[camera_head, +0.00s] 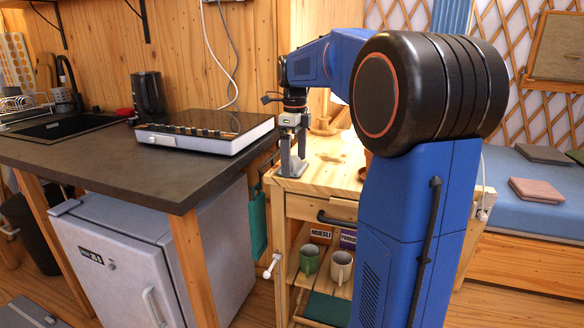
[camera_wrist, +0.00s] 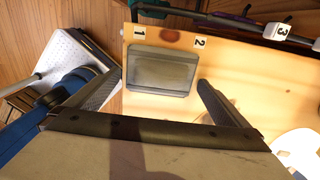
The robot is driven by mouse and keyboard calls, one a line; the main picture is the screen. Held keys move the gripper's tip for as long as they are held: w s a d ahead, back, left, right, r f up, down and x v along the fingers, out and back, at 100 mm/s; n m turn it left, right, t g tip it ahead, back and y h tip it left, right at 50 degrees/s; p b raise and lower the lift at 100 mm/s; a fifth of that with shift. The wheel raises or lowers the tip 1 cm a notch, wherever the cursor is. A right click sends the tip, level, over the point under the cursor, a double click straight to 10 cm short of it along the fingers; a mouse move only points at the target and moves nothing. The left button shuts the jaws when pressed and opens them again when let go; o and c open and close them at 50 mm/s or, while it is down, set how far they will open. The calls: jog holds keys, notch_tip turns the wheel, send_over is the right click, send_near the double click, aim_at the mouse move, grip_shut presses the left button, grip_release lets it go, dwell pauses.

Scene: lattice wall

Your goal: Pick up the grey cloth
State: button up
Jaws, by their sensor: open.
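The height between fingertips and cloth is hard to tell.
The dark counter (camera_head: 90,165) with a black hob (camera_head: 210,130) stands left of the cart. Mugs (camera_head: 310,262) sit on the cart's lower shelf. A dark grey folded piece (camera_head: 544,154) and a pinkish one (camera_head: 537,190) lie on the blue bed at right.

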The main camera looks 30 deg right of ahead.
aim_at(294, 157)
jog(key=shift+c, duration=0.3)
jog(key=c, duration=0.9)
jog(key=shift+o, duration=0.2)
notch_tip(294, 157, up, 10)
jog(key=shift+r, duration=0.1)
